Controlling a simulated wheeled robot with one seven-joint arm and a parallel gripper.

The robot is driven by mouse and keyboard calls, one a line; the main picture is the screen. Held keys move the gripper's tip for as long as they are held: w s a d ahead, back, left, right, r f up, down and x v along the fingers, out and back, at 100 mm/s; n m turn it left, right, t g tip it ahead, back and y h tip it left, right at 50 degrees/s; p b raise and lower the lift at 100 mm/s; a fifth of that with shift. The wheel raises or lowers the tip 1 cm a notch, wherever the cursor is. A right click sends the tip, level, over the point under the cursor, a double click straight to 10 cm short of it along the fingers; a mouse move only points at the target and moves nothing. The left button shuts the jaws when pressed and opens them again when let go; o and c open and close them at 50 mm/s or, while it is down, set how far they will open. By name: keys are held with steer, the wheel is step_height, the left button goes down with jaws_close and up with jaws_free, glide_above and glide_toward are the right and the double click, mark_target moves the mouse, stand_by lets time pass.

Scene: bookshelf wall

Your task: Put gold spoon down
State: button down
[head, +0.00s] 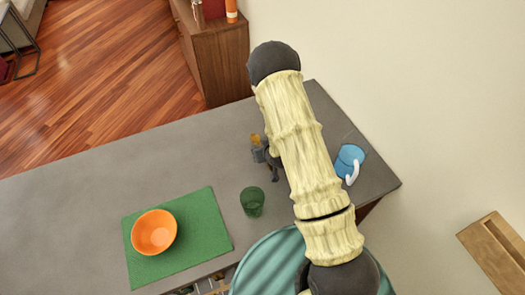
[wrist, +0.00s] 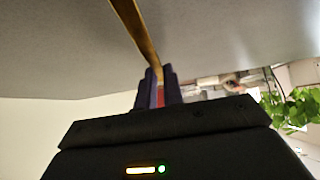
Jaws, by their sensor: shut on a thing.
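The gold spoon (wrist: 137,32) is a narrow gold strip in the wrist view, running from the top edge down to my fingertips. My gripper (wrist: 159,75) is shut on it. In the head view my gripper (head: 268,157) is over the right part of the grey tabletop (head: 80,190), partly hidden by my arm. A small gold end of the spoon (head: 255,139) shows just above it. I cannot tell whether the spoon touches the tabletop.
A green glass (head: 252,202) stands just below my gripper in the head view. An orange bowl (head: 154,232) sits on a green mat (head: 205,222) at the left. A blue mug (head: 346,160) is near the right edge. The tabletop left of my gripper is clear.

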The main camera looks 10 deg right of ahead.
steer(key=shift+f, duration=1.05)
steer(key=shift+f, duration=0.15)
steer(key=c, duration=1.5)
jaws_free()
steer(key=shift+r, duration=0.25)
steer(key=b+v, duration=0.2)
steer(key=v, duration=1)
steer(key=shift+f+b, duration=0.15)
steer(key=shift+b, duration=0.15)
